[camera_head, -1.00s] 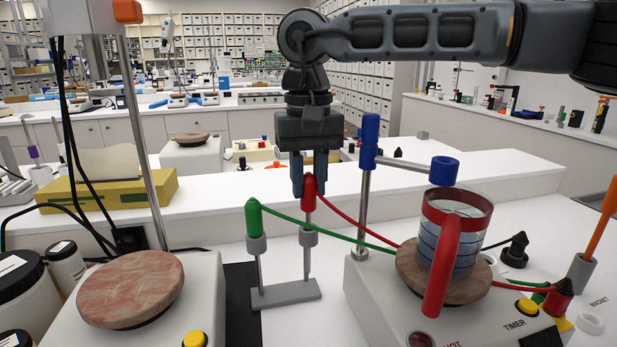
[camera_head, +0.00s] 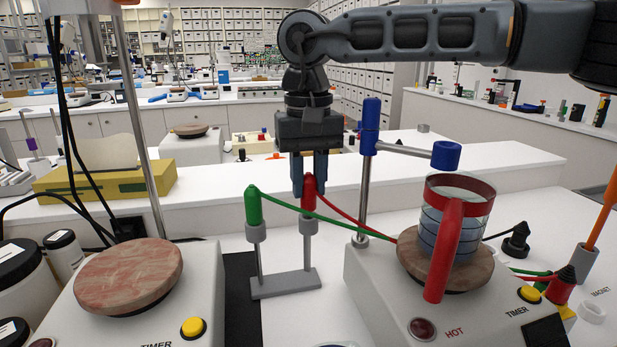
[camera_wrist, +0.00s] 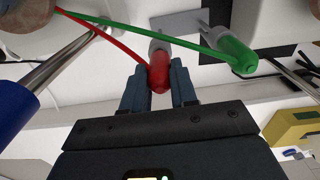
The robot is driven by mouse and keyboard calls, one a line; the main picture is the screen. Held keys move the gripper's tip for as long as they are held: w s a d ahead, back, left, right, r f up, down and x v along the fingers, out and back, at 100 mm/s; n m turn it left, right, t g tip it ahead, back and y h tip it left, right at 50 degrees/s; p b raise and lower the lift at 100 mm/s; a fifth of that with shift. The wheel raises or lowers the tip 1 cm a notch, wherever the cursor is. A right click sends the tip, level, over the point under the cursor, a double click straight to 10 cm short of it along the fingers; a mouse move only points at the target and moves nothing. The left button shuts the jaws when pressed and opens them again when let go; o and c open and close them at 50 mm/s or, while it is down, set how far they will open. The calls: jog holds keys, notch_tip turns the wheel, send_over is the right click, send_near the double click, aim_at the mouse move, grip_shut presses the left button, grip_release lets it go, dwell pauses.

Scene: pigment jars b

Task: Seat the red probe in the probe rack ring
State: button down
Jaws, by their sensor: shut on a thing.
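My gripper (camera_head: 309,186) points down and is shut on the red probe (camera_head: 309,194), gripping its handle from both sides. The red probe also shows between the fingers in the wrist view (camera_wrist: 158,75). It stands upright over the right-hand ring of the grey probe rack (camera_head: 285,286); its lower end is at that ring, and I cannot tell how deep it sits. The green probe (camera_head: 253,207) stands in the left ring of the rack and shows in the wrist view (camera_wrist: 238,55). A red cable runs from the red probe to the right.
A glass beaker (camera_head: 448,230) with a red band and handle stands on the right hotplate. A metal post with a blue clamp (camera_head: 371,125) rises just right of my gripper. A left hotplate (camera_head: 130,276) stands nearby. The green cable crosses in front of the post.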

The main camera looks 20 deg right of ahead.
jog(key=shift+f+b, duration=0.3)
jog(key=shift+f, duration=0.2)
jog(key=c, duration=0.8)
grip_release()
jog(key=shift+r, duration=3.9)
